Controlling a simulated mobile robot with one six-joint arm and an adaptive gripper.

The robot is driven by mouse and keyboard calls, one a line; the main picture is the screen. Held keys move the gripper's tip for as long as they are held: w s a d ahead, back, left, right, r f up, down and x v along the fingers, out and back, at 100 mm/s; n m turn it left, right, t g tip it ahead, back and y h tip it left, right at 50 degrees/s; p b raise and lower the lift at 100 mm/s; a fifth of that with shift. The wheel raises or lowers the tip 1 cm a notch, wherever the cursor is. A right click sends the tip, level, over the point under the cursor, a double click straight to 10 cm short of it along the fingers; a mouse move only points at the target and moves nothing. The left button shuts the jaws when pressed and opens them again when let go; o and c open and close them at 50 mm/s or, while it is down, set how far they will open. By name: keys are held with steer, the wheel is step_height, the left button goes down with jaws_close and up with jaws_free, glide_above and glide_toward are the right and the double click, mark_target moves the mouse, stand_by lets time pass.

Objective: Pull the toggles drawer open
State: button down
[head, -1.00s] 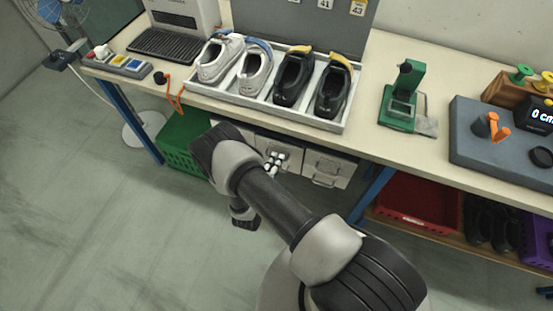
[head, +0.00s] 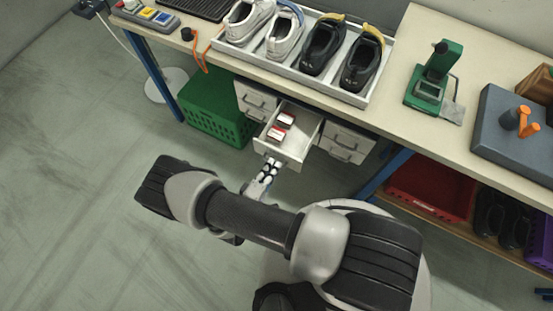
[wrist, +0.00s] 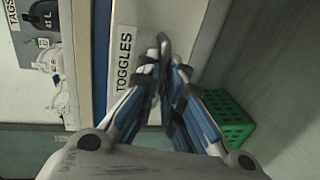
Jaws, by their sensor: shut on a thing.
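The toggles drawer (head: 293,150) is a white drawer under the bench, pulled out from the middle of the drawer unit. Two small red-and-white boxes (head: 281,127) lie inside it. My gripper (head: 271,166) is at the drawer's front face and shut on its handle. In the wrist view, my gripper's fingers (wrist: 166,62) come together beside the "TOGGLES" label (wrist: 124,62). The handle itself is mostly hidden by the fingers.
Closed drawers (head: 347,143) flank the open one. A green crate (head: 215,118) stands on the floor to its left, and a red bin (head: 430,188) sits on the lower shelf to the right. A shoe tray (head: 375,93) is on the bench above. The floor at left is clear.

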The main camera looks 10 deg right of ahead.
steer(key=shift+s+a, duration=0.1)
steer(key=shift+s, duration=0.05)
steer(key=c, duration=1.7)
jaws_free()
steer(key=shift+a, duration=0.1)
steer(key=v, duration=1.2)
